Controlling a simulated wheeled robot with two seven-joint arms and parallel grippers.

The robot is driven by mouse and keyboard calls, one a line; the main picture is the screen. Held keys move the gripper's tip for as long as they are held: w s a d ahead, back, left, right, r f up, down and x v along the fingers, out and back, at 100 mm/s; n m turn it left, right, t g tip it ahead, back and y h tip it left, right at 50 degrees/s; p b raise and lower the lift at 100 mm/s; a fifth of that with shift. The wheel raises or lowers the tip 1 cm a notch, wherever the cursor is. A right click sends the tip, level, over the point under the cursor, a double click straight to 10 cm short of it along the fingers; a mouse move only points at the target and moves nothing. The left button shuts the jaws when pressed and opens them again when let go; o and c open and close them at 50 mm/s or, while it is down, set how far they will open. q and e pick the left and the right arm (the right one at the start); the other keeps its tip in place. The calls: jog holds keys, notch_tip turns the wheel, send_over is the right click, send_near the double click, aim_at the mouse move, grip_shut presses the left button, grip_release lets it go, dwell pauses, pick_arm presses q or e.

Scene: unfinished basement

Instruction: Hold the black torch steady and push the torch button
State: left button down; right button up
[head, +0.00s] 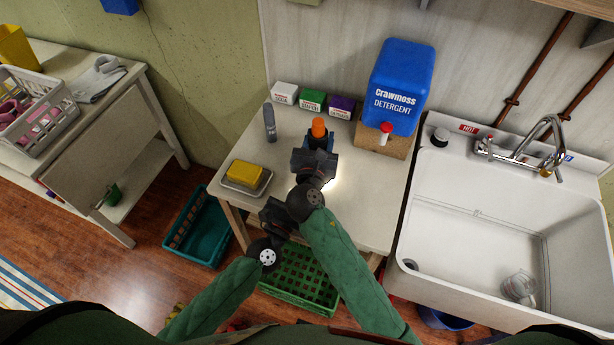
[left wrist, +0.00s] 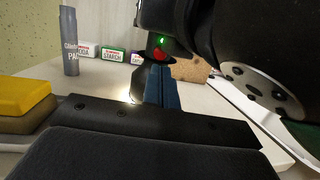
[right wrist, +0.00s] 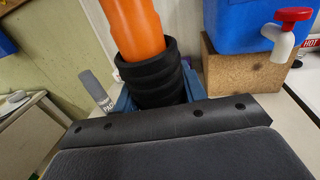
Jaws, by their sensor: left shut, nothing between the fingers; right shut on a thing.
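The black torch with an orange end (head: 319,127) is above the table. My right gripper (head: 320,143) is shut around its black body. In the right wrist view, the ribbed black part of the torch (right wrist: 158,78) sits between blue fingers, with the orange part above. My left gripper (left wrist: 160,72) is shut and empty. Its fingertips are just below the red torch button (left wrist: 158,55), with a small green light beside it. I cannot tell whether they touch the button. In the head view, my right wrist hides the left fingertips. Bright light shows on the table below.
The table (head: 360,205) holds a yellow sponge in a dish (head: 245,176), a grey bottle (head: 270,122), small boxes (head: 313,99) and a blue detergent container (head: 402,85) on a wooden block. A sink (head: 480,230) stands right; a green crate (head: 300,280) is below. The table's right side is clear.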

pick_arm(q)
jog(key=v, duration=0.9)
pick_arm(e)
jog(key=shift+f, duration=0.3)
pick_arm(q)
jog(key=shift+f, duration=0.15)
pick_arm(e)
jog(key=o, duration=1.2)
jog(key=shift+r, duration=0.1)
jog(key=shift+o, duration=0.2)
jog(key=shift+r, duration=0.1)
